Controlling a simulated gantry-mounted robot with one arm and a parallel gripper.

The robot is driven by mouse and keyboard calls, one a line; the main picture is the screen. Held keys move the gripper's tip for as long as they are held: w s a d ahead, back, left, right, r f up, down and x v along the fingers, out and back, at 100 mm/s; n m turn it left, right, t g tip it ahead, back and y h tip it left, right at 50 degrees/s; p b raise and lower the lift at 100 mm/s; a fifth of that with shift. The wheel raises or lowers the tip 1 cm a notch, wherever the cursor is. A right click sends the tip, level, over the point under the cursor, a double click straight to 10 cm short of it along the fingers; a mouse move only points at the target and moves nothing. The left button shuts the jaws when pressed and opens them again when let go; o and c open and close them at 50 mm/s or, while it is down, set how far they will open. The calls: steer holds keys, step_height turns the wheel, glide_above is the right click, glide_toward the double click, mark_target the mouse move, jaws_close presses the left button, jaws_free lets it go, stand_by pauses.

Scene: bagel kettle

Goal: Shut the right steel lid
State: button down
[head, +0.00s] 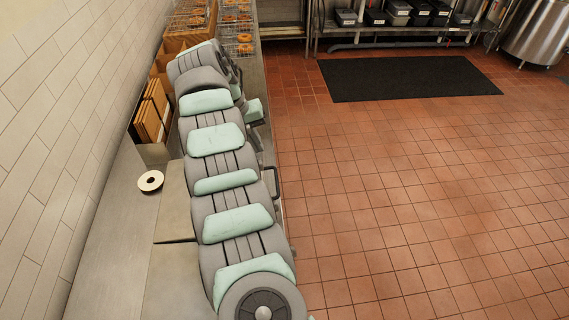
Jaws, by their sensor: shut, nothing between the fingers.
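Two flat, light steel panels that look like lids lie on the counter along the wall: a farther one (171,203) and a nearer one (172,284). A thin dark gap separates them. My arm covers their right sides, so I cannot tell which is the right steel lid or how far it is open. A black bar handle (276,183) shows at the counter's front edge, beside my arm. My arm runs up the picture over the counter and folds down at its far end. I cannot make out my gripper's fingers; they seem hidden behind the arm.
A white ring (150,181) lies on the steel counter (104,245). Wooden boards (152,112) stand in a box behind it. Wire racks with bagels (238,28) are at the far end. The tiled floor (400,200) is clear, with a black mat (408,78) beyond.

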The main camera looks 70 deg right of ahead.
mark_target(276, 180)
steer(key=shift+y, duration=0.3)
steer(key=p+x, duration=0.1)
steer(key=x, duration=0.3)
steer(key=p+x, duration=0.1)
steer(key=x, duration=0.3)
steer(key=a+p+x, duration=0.1)
steer(key=x, duration=0.3)
steer(key=shift+s+f, duration=0.3)
steer(key=shift+s, duration=0.15)
steer(key=shift+f, duration=0.1)
steer(key=shift+d, duration=0.1)
